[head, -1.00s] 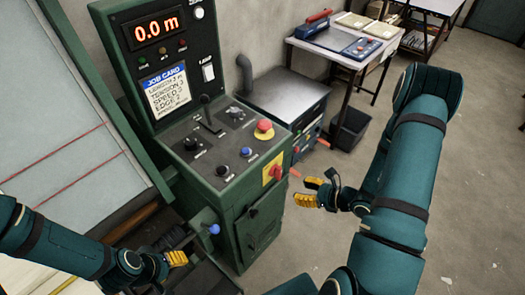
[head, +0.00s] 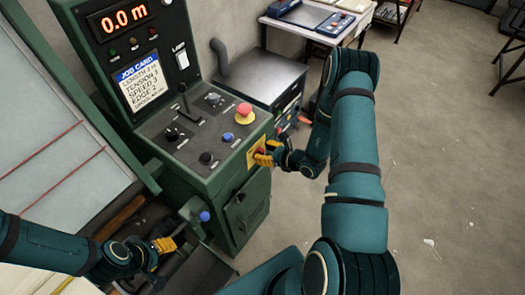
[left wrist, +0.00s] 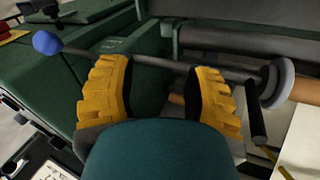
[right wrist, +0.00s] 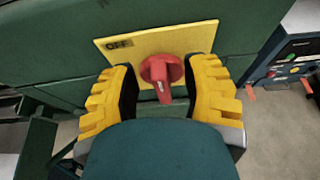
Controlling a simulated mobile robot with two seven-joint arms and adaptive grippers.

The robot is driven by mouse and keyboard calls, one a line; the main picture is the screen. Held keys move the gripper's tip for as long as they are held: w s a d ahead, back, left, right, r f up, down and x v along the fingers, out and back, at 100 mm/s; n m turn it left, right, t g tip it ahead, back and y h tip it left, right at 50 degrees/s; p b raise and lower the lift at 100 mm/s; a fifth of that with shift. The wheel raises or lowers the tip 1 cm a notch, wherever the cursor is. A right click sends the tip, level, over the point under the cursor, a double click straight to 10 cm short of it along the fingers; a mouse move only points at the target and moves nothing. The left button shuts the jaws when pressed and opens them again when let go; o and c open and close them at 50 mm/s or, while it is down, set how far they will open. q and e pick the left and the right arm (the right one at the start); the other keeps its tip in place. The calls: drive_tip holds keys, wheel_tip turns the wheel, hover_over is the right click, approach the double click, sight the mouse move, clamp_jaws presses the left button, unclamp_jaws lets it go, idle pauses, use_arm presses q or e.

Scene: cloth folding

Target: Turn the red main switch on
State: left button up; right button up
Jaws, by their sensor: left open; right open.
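The red main switch (right wrist: 162,74) is a round red knob with a handle on a yellow plate (right wrist: 190,40) on the green machine's side. The plate reads OFF at its upper left. In the head view the switch is mostly hidden behind my right gripper (head: 266,155). My right gripper, also in the right wrist view (right wrist: 165,98), is open, with its yellow fingers on either side of the knob; I cannot tell whether they touch it. My left gripper (head: 163,247) is open by a blue-knobbed lever, whose rod passes beyond its fingers in the left wrist view (left wrist: 160,95).
The green machine's control panel (head: 160,140) carries several knobs, a lever and a red emergency button (head: 245,113). The blue-knobbed lever (head: 204,216) sticks out below. A grey cabinet (head: 262,75) stands behind.

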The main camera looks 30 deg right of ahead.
drive_tip(key=shift+w+a+f, duration=0.2)
drive_tip(key=shift+w, duration=0.25)
clamp_jaws()
